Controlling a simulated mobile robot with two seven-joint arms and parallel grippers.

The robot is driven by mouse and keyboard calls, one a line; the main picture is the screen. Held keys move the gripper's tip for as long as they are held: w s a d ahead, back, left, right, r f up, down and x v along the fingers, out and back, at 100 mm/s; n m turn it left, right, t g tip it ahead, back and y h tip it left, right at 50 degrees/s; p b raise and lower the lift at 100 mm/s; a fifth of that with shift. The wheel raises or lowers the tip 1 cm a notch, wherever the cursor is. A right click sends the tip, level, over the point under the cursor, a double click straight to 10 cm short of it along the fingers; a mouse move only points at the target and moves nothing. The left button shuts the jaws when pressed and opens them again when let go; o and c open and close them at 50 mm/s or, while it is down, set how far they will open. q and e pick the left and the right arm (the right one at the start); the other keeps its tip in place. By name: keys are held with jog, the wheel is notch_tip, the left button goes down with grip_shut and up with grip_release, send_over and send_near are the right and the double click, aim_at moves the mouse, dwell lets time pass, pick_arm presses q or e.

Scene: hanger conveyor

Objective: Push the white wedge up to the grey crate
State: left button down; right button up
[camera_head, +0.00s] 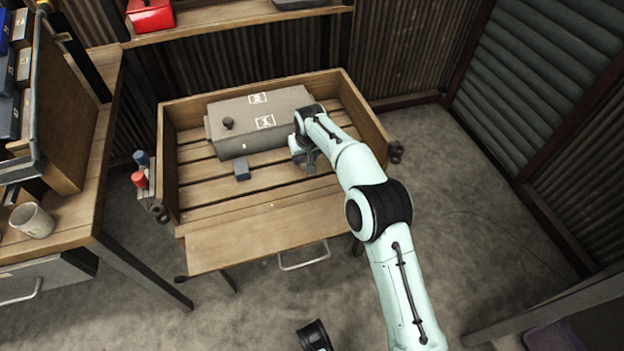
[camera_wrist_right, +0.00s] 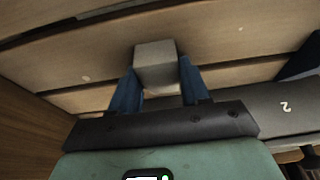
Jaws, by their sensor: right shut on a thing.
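The grey crate (camera_head: 240,130) is a long grey box with white markings, lying toward the back of a slatted wooden bench. My right gripper (camera_head: 308,164) reaches down beside its right front end. In the right wrist view, the blue fingers of my right gripper (camera_wrist_right: 157,72) are shut on a pale grey-white block (camera_wrist_right: 155,55), which I take for the white wedge. The grey crate (camera_wrist_right: 285,105) shows to the right there, apart from the block. In the head view the wedge cannot be told apart from the gripper.
Wooden walls (camera_head: 365,118) rise at the bench's sides and back. The front board (camera_head: 255,240) is bare. A blue and a red cylinder (camera_head: 139,179) stand outside the left wall.

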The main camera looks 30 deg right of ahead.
pick_arm(q)
jog(key=shift+w+f+b, duration=0.1)
jog(key=shift+f+b, duration=0.5)
pick_arm(e)
jog(key=shift+w+d+f, duration=0.1)
jog(key=shift+w+d, duration=0.05)
jog(key=shift+w, duration=0.6)
jog(key=shift+w, duration=0.1)
jog(key=o, duration=1)
jog(key=shift+c, duration=0.2)
pick_arm(q)
jog(key=s+a+f+g, duration=0.2)
jog(key=s+f+g, duration=0.1)
jog(key=s, duration=0.7)
pick_arm(e)
jog(key=shift+r, duration=0.55)
pick_arm(q)
jog(key=w+d+r+t+p, duration=0.1)
jog(key=w+r+t+p, duration=0.1)
jog(key=w+r, duration=0.4)
jog(key=shift+w+d+p, duration=0.2)
jog(key=shift+w+p, duration=0.55)
jog(key=shift+p, duration=0.15)
pick_arm(e)
jog(key=d+v, duration=0.1)
jog(key=v, duration=1.1)
jog(key=shift+s+a+r, duration=0.2)
jog(key=shift+s+a, duration=0.1)
jog(key=shift+a, duration=0.2)
